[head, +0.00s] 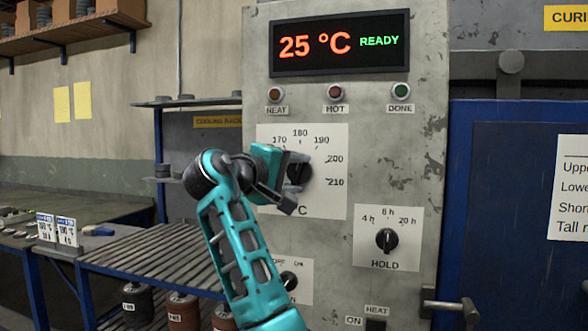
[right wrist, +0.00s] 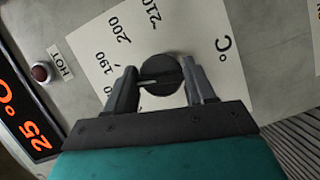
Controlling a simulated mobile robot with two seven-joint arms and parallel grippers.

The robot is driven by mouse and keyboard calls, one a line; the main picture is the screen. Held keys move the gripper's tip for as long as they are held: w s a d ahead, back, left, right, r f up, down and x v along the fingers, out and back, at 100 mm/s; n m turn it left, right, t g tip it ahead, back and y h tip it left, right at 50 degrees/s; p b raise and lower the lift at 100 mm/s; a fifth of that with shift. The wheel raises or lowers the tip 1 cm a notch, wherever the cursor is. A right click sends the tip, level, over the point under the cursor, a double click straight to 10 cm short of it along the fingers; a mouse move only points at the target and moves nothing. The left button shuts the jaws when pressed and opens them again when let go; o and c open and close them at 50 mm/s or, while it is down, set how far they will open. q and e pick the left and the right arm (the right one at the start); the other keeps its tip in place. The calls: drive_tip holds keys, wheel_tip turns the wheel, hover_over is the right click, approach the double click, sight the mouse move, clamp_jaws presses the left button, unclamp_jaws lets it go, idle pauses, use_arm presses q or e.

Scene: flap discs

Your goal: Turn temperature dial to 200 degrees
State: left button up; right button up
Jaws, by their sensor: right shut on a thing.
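The temperature dial is a dark round knob (head: 299,173) on a white scale plate (head: 330,200) on the grey panel. The plate reads 170, 180, 190, 200 and 210, partly covered by my gripper in the head view. My right gripper (right wrist: 160,88) is shut on the temperature dial (right wrist: 165,72), one finger on each side. In the right wrist view, the knob's pale pointer line points left, roughly toward the 180 to 190 marks; the exact mark is hard to tell. My left gripper is not in view.
The display (head: 340,43) reads 25 °C READY. Below it are the HEAT, HOT and DONE lamps. A HOLD knob (head: 387,240) sits lower right, and a partly hidden OFF/ON knob (head: 288,281) lower left. A door handle (head: 450,306) juts out at right.

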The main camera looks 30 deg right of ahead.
drive_tip(key=m+y+p, duration=0.1)
drive_tip(key=m+y, duration=0.1)
drive_tip(key=m, duration=0.2)
drive_tip(key=m+t+y, duration=0.1)
drive_tip(key=m+y, duration=0.1)
drive_tip(key=m, duration=0.2)
drive_tip(key=shift+t, duration=0.4)
idle(0.4)
drive_tip(key=o, duration=1)
drive_tip(key=shift+o, duration=0.2)
drive_tip(key=shift+r, duration=0.1)
drive_tip(key=v, duration=1.3)
drive_tip(key=shift+d+b, duration=0.15)
drive_tip(key=shift+b, duration=0.25)
